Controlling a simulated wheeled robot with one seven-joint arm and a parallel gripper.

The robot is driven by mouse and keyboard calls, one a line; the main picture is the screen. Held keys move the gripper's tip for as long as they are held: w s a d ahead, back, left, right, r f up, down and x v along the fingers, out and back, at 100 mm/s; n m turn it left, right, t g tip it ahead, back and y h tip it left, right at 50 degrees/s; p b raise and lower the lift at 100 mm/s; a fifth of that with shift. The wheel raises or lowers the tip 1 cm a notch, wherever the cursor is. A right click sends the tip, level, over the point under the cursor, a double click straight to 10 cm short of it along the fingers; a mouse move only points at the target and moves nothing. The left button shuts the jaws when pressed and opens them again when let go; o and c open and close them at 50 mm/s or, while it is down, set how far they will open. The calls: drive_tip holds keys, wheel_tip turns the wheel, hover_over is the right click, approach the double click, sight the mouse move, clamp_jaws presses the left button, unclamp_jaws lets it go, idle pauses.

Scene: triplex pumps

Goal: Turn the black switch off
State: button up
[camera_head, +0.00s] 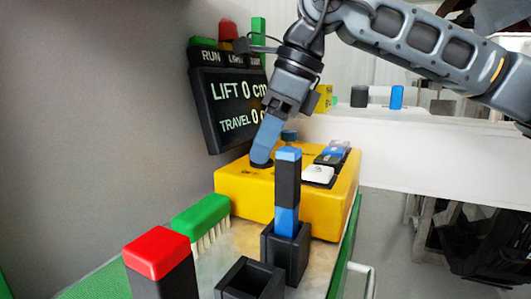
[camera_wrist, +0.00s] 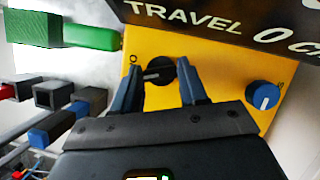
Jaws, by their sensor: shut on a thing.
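The black switch (camera_wrist: 160,70) is a round knob on top of a yellow box (camera_wrist: 215,50). In the wrist view its pale pointer line runs roughly left to right. My gripper (camera_head: 264,150) reaches down onto the box's left part, and its blue fingers are shut on the black switch, one on each side. In the head view the fingers hide most of the switch; only a dark edge (camera_head: 261,164) shows at their tips. A blue knob (camera_wrist: 263,95) sits on the same box to the right, apart from the fingers.
A dark display (camera_head: 228,105) reading LIFT 0 cm and TRAVEL 0 stands behind the box. A black and blue block (camera_head: 287,180) stands upright in a dark holder in front. A white rocker (camera_head: 318,174), a green brush (camera_head: 201,217) and a red-topped block (camera_head: 157,255) are nearby.

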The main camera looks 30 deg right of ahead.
drive_tip(key=shift+m+t+h+b, duration=0.5)
drive_tip(key=shift+m+b, duration=0.8)
drive_tip(key=shift+m, duration=0.6)
drive_tip(key=o, duration=0.8)
drive_tip(key=p+v, duration=0.1)
drive_tip(key=v, duration=0.6)
drive_tip(key=shift+s+r+p, duration=0.25)
drive_tip(key=shift+r+p, duration=0.1)
drive_tip(key=shift+p, duration=0.05)
